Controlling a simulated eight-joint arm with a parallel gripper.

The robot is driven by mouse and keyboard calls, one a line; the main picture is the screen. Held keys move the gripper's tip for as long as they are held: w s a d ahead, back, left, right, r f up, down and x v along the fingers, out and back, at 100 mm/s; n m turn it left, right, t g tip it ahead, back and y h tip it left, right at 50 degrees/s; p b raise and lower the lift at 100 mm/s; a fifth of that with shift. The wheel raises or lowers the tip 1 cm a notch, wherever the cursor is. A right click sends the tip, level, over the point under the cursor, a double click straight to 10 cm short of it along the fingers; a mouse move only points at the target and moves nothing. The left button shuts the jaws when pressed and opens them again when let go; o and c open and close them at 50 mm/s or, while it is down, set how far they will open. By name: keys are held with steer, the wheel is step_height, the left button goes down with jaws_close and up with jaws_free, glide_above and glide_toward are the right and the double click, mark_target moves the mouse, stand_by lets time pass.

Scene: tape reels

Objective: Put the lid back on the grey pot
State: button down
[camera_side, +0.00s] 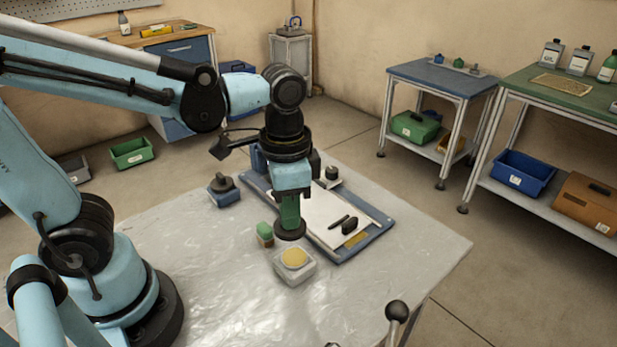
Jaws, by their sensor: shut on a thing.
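The grey pot (294,267) stands on the plastic-covered table. It looks boxy, and its open round top shows a yellow inside. My gripper (290,216) points down just behind the pot in the picture, its green fingers shut on a dark round lid (290,231). The lid looks level and apart from the pot, a little above and behind its opening. Its exact height is hard to tell from this one view. The fingers hide the lid's middle.
A small green-topped block (265,233) stands close left of the lid. Behind, a blue board (376,236) carries a white sheet and dark tools (349,225). A blue block with a dark knob (223,190) stands further left.

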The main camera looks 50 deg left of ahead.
steer(key=shift+w+d+f+m, duration=0.1)
steer(key=shift+d+m, duration=0.2)
steer(key=shift+d, duration=0.05)
steer(key=shift+f, duration=3.15)
steer(key=shift+f, duration=0.15)
steer(key=c, duration=0.6)
jaws_free()
steer(key=shift+r, duration=3.5)
